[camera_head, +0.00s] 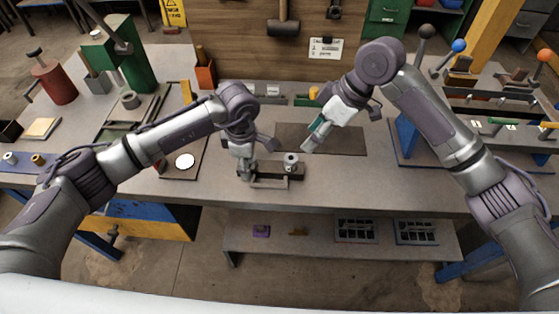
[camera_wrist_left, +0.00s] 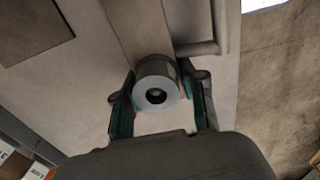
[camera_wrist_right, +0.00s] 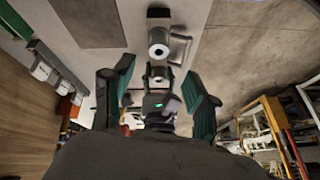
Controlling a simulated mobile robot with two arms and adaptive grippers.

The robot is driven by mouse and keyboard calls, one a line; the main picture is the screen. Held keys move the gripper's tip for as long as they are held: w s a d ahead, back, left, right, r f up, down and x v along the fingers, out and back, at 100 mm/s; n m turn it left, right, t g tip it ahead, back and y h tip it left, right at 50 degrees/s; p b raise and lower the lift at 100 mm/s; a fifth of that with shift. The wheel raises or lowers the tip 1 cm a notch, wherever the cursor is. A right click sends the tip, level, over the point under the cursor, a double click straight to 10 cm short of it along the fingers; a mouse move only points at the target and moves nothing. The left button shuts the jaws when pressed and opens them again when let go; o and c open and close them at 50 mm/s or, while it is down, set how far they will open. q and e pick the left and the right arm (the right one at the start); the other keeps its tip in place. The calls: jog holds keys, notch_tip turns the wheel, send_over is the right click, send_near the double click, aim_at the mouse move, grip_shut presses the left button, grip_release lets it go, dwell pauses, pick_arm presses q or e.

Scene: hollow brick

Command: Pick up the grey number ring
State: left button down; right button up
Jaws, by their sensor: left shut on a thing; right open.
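A grey ring (camera_wrist_left: 156,85) with a dark central hole sits between the fingers of my left gripper (camera_wrist_left: 162,103), which is shut on it. In the head view my left gripper (camera_head: 244,172) is low at the left end of a small fixture (camera_head: 268,184) and mostly hides what it holds. A second grey cylindrical ring (camera_head: 290,162) with dark marks stands at the fixture's right end; it also shows in the right wrist view (camera_wrist_right: 158,42). No number is readable. My right gripper (camera_head: 311,138) is open and empty, above and right of this ring.
A dark mat (camera_head: 335,139) lies behind the fixture. A white disc (camera_head: 185,161) on a board is to the left. Bins (camera_head: 305,100) line the back of the bench. A lower shelf (camera_head: 335,240) holds several small items. The bench right of the fixture is clear.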

jog(key=a+m, duration=0.1)
jog(key=m, duration=0.3)
jog(key=m+h, duration=0.5)
jog(key=m, duration=2)
send_over(292, 160)
notch_tip(292, 160, down, 5)
jog(key=shift+s+a+r, duration=0.1)
jog(key=shift+s+a, duration=0.05)
jog(key=shift+s+f, duration=0.2)
jog(key=shift+f, duration=2.4)
